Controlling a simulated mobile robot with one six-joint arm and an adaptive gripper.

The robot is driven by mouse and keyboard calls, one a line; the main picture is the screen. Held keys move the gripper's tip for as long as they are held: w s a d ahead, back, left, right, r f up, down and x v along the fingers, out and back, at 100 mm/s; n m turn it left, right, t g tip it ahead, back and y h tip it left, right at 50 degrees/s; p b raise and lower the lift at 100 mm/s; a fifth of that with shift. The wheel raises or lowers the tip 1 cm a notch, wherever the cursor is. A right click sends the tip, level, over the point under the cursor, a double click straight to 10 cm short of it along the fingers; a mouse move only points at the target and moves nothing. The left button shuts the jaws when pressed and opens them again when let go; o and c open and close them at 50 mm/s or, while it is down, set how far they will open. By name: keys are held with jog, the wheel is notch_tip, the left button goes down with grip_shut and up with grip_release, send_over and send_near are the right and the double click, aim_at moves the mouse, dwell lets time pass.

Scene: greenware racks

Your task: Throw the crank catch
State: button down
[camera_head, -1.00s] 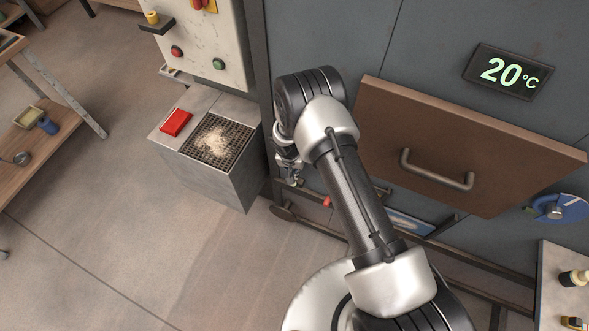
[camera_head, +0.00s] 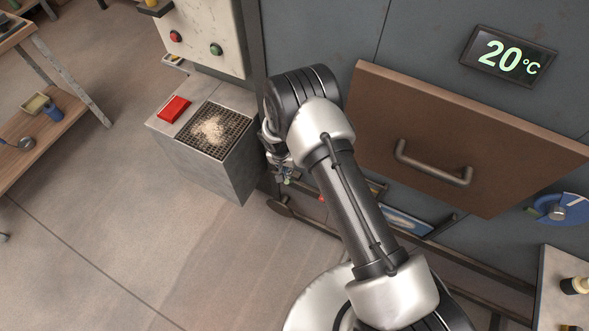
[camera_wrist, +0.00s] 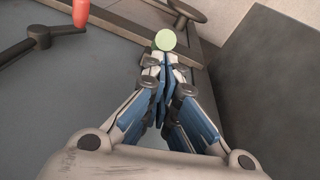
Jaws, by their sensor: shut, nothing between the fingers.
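A dark crank arm (camera_wrist: 22,47) with a red grip (camera_wrist: 82,12) is on the grey panel at the upper left of the wrist view. The red grip also shows in the head view (camera_head: 321,198), just right of my gripper and partly behind my arm. My gripper (camera_wrist: 164,60) is shut, with its fingertips together and apart from the crank. In the head view my gripper (camera_head: 286,178) is low by the cabinet front, partly hidden by my wrist. A pale green round piece (camera_wrist: 165,40) shows at the fingertips; I cannot tell whether they touch it.
A brown door (camera_head: 465,130) with a bar handle is on the grey cabinet. A metal box (camera_head: 205,165) with a grate and a red block (camera_head: 174,108) stands left of my gripper. A dark rail runs low along the cabinet.

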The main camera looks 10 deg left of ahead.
jog(key=shift+s+a+f+b, duration=0.25)
jog(key=shift+s+f+b, duration=0.1)
jog(key=shift+s+b, duration=0.25)
jog(key=shift+s+a+f+b, duration=0.2)
jog(key=shift+s+f+b, duration=0.15)
jog(key=shift+s+b, duration=0.25)
jog(key=shift+s+a+f+b, duration=0.25)
jog(key=shift+s+f+b, duration=0.1)
jog(key=shift+s+b, duration=0.35)
jog(key=shift+s+a+f+b, duration=0.3)
jog(key=shift+s+b, duration=0.2)
jog(key=shift+b, duration=0.35)
